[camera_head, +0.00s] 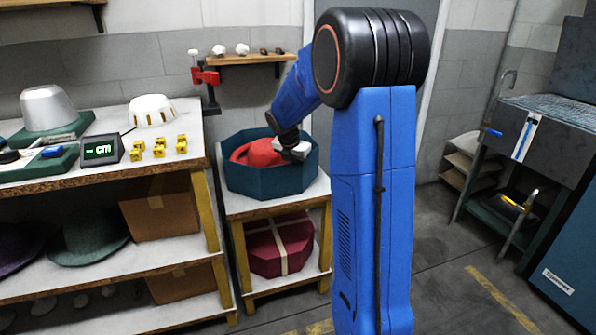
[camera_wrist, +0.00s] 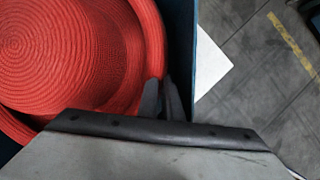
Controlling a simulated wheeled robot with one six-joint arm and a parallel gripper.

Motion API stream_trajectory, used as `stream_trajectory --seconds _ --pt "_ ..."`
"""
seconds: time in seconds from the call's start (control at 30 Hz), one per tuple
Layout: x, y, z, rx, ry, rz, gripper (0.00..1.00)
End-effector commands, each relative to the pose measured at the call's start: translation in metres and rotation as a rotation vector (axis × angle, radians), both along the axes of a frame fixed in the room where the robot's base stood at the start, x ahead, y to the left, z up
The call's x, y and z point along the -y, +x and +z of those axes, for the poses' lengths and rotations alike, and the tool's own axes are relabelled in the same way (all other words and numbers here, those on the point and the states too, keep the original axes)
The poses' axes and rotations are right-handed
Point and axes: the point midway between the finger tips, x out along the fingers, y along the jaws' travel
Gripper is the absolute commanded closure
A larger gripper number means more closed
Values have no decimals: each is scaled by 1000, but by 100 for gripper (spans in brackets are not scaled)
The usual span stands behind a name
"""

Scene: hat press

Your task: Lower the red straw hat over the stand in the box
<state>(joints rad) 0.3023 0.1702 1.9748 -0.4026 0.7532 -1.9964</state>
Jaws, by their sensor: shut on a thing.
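The red straw hat (camera_head: 262,152) is inside the blue-green octagonal box (camera_head: 252,185) on the small table. In the wrist view the hat's round woven crown and brim (camera_wrist: 75,50) fill the left side. My gripper (camera_wrist: 163,98) is shut on the brim at the hat's right edge, close to the box wall (camera_wrist: 183,60). In the head view my gripper (camera_head: 293,148) is at the right part of the box opening. The stand is hidden in both views, so I cannot tell how the hat sits relative to it.
A maroon box with a pale ribbon (camera_head: 280,245) is on the shelf below. A workbench (camera_head: 150,165) with yellow blocks (camera_head: 160,147), a display (camera_head: 102,150) and a white dome (camera_head: 152,110) stands to the left. A wall shelf (camera_head: 255,58) is behind.

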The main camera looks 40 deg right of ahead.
Motion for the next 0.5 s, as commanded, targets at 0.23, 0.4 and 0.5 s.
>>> stream_trajectory --seconds 0.23,0.4,0.5 --pt "0 0 -4 0 0 0 100" --pt "0 0 -6 -1 0 0 100" --pt "0 0 -6 -1 1 0 100"
